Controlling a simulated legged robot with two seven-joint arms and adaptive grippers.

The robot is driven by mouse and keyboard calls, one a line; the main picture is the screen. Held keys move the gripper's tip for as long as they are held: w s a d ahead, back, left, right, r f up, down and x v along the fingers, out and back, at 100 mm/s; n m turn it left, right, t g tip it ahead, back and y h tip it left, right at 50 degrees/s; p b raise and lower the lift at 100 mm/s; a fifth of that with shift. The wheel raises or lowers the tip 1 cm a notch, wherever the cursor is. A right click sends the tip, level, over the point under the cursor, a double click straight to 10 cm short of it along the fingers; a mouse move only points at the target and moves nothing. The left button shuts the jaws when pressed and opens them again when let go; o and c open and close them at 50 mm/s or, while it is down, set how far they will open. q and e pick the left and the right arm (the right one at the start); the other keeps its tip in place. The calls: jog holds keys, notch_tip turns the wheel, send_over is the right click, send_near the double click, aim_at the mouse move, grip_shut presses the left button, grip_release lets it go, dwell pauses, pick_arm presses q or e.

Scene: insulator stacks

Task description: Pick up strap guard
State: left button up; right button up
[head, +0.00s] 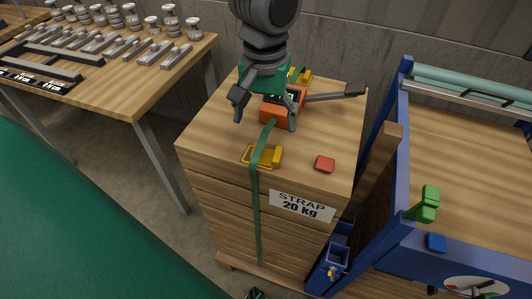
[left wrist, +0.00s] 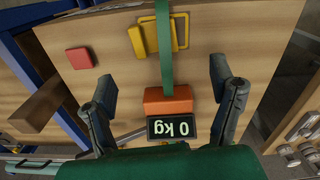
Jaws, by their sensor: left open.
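No part is labelled strap guard. A yellow guard piece (head: 263,157) lies at the front top edge of the wooden crate stack (head: 215,130), with the green strap (head: 255,200) over it; it also shows in the left wrist view (left wrist: 137,42). Another yellow piece (head: 301,76) is at the back edge, partly hidden. An orange tensioner (head: 283,110) sits on the strap, its display reading 0 kg in the left wrist view (left wrist: 170,127). My left gripper (head: 264,112) is open above the tensioner, its fingers on either side. My right gripper is not in view.
A red block (head: 325,163) lies on the crate top, right of the front yellow piece. A wooden table (head: 150,85) with metal parts stands left. A blue-framed bench (head: 465,160) with green and blue blocks stands right. A bare wall is behind.

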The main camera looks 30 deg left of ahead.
aim_at(269, 153)
pick_arm(q)
jog(key=shift+f, duration=0.95)
jog(key=shift+d+f, duration=0.5)
jog(key=shift+f, duration=0.3)
notch_tip(269, 153, down, 4)
jog(key=shift+w+a+r+b, duration=0.1)
jog(key=shift+w+r+b, duration=0.05)
jog(key=shift+b, duration=0.5)
jog(key=shift+a+f, duration=0.15)
jog(key=shift+f, duration=0.2)
jog(key=shift+a+f, duration=0.1)
jog(key=shift+a, duration=0.05)
jog(key=shift+d, duration=0.2)
jog(key=c, duration=1.1)
jog(key=shift+d, duration=0.15)
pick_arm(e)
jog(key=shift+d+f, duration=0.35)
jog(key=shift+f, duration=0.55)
